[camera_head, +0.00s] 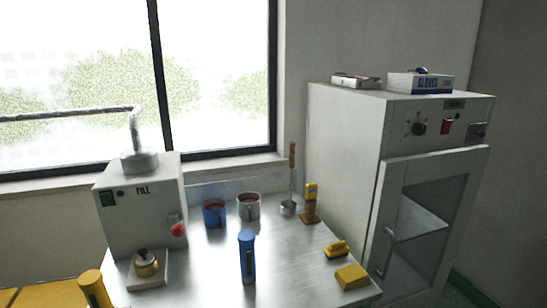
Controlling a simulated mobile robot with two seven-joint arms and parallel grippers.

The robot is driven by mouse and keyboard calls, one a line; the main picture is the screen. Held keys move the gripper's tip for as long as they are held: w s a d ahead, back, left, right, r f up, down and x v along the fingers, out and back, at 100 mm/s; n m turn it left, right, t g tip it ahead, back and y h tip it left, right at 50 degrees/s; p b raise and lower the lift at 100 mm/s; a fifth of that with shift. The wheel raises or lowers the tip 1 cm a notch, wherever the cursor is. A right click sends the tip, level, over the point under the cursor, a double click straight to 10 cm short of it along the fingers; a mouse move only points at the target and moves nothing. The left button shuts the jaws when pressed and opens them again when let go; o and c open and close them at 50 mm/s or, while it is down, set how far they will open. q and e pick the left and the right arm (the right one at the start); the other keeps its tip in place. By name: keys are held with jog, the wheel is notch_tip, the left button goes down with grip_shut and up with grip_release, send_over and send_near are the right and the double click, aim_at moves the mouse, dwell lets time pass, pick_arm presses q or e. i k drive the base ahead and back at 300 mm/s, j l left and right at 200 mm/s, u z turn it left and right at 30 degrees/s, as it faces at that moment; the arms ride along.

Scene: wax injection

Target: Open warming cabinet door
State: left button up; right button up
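The warming cabinet (345,150) is a tall white box at the right, beside the metal table. Its door (452,205) has a pale frame and a dark window with a light shelf showing behind it. A bar handle (387,252) runs along the door's left side. Above the door is a panel with a black knob (419,128) and a red switch (446,126). Neither of my grippers is in view.
The metal table (205,268) holds a FILL machine (140,205), two mugs (214,213), a ladle (289,205), a blue cylinder (247,257) and yellow blocks (352,276) near the cabinet. A glove box (420,83) lies on the cabinet. Green floor (470,290) shows at lower right.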

aim_at(395, 173)
jog(key=i+l, duration=0.1)
jog(key=l, duration=0.55)
jog(key=i+l, duration=0.15)
jog(key=l, duration=0.45)
jog(key=i+l, duration=0.1)
jog(key=l, duration=0.55)
jog(key=i+l+u, duration=0.1)
jog(key=l, duration=0.5)
jog(key=i+l, duration=0.1)
jog(key=l, duration=0.55)
jog(key=i+l, duration=0.1)
jog(key=l, duration=0.55)
